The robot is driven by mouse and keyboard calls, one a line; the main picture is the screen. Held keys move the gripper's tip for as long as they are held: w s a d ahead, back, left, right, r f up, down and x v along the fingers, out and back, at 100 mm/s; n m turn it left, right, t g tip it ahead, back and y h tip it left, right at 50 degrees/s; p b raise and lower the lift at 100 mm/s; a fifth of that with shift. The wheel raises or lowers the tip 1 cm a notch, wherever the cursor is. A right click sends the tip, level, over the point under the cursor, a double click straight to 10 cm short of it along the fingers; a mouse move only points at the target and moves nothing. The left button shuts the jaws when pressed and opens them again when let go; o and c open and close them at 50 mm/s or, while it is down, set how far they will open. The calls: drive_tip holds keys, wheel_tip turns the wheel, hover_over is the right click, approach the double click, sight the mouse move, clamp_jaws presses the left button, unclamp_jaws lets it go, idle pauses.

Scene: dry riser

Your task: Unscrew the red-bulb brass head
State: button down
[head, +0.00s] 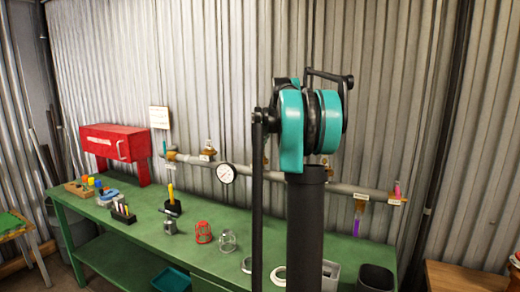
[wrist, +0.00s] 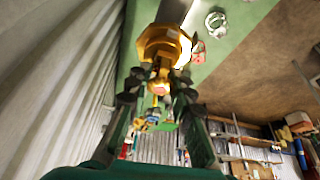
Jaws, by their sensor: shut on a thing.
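A brass head (wrist: 165,42) with a broad hex collar fills the top middle of the wrist view. A small reddish bulb (wrist: 159,88) shows at its near end, between the fingers. My gripper (wrist: 158,78) is shut on the narrow part of this head, one dark finger on each side. In the head view my arm hides the gripper and the gripped head. Other brass heads sit along the grey pipe (head: 345,188), one at the left (head: 170,154) and one with a pink-red bulb (head: 397,188) at the right end.
A green bench (head: 140,226) runs below the pipe. The corrugated wall is close behind.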

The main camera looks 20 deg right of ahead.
drive_tip(key=shift+n+g+y, duration=0.3)
drive_tip(key=shift+n+g, duration=0.1)
drive_tip(key=shift+n, duration=0.8)
drive_tip(key=n+g, duration=0.1)
drive_tip(key=n, duration=0.2)
drive_tip(key=c, duration=1.2)
unclamp_jaws()
